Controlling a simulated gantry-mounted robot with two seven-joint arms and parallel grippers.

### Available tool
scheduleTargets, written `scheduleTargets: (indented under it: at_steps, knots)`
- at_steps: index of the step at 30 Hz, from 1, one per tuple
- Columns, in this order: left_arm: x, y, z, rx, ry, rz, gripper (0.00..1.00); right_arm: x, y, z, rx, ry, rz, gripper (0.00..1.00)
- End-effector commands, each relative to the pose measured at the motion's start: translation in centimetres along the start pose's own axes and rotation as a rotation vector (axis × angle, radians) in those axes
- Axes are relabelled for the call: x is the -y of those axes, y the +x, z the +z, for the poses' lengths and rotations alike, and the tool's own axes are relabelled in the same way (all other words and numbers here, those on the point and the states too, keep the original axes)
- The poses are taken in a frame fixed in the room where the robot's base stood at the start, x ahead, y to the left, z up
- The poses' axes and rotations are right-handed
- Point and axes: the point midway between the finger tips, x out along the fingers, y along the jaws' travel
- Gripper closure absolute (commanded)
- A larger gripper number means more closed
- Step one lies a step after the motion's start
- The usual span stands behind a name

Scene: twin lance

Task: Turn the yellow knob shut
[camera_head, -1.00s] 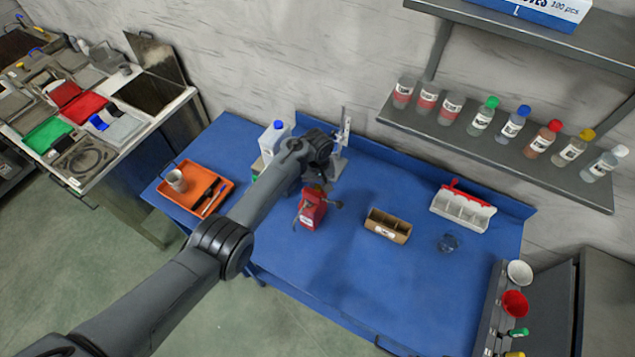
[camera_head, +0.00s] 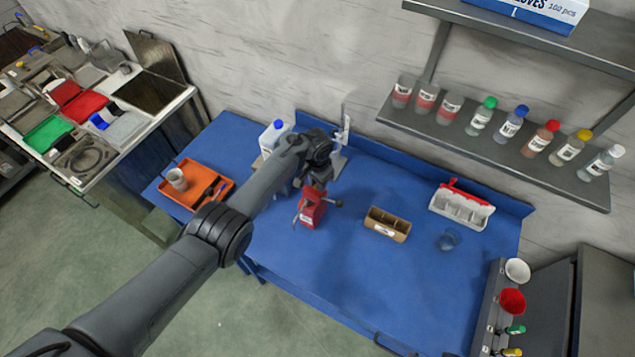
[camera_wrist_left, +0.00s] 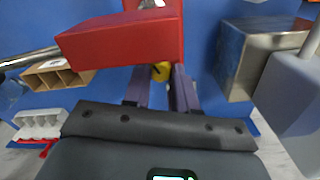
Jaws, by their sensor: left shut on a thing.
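The yellow knob (camera_wrist_left: 161,72) shows in the left wrist view, beside a red block-shaped body (camera_wrist_left: 125,42) and between the two fingers of my left gripper (camera_wrist_left: 161,86). The gripper is shut on the knob. In the head view my left gripper (camera_head: 319,180) reaches down to the top of the red device (camera_head: 311,210), which stands on the blue bench (camera_head: 350,270). The knob is hidden there by the gripper. The knob's exact turn position cannot be told. My right gripper is not in view.
A metal stand (camera_head: 342,140) and a white jug with a blue cap (camera_head: 274,133) stand close behind the arm. An orange tray (camera_head: 222,188) lies left. A cardboard box (camera_head: 387,224), a white rack (camera_head: 462,207) and a clear glass (camera_head: 448,240) stand right. The bench front is clear.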

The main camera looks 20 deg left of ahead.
Motion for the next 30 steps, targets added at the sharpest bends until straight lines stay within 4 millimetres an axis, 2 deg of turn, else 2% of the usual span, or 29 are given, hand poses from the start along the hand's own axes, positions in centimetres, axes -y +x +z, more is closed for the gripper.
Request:
scheduleTargets:
  at_steps: [6, 15, 30]
  knots:
    - [0.1, 0.08, 0.03, 0.001, 0.191, 0.0, 1.0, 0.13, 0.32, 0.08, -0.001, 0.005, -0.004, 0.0]
    - [0.11, 0.09, 0.05, 0.001, 0.388, -0.001, 1.0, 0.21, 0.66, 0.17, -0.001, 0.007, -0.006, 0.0]
    - [0.1, 0.07, 0.07, 0.001, 0.491, 0.0, 1.0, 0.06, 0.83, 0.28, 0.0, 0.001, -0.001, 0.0]
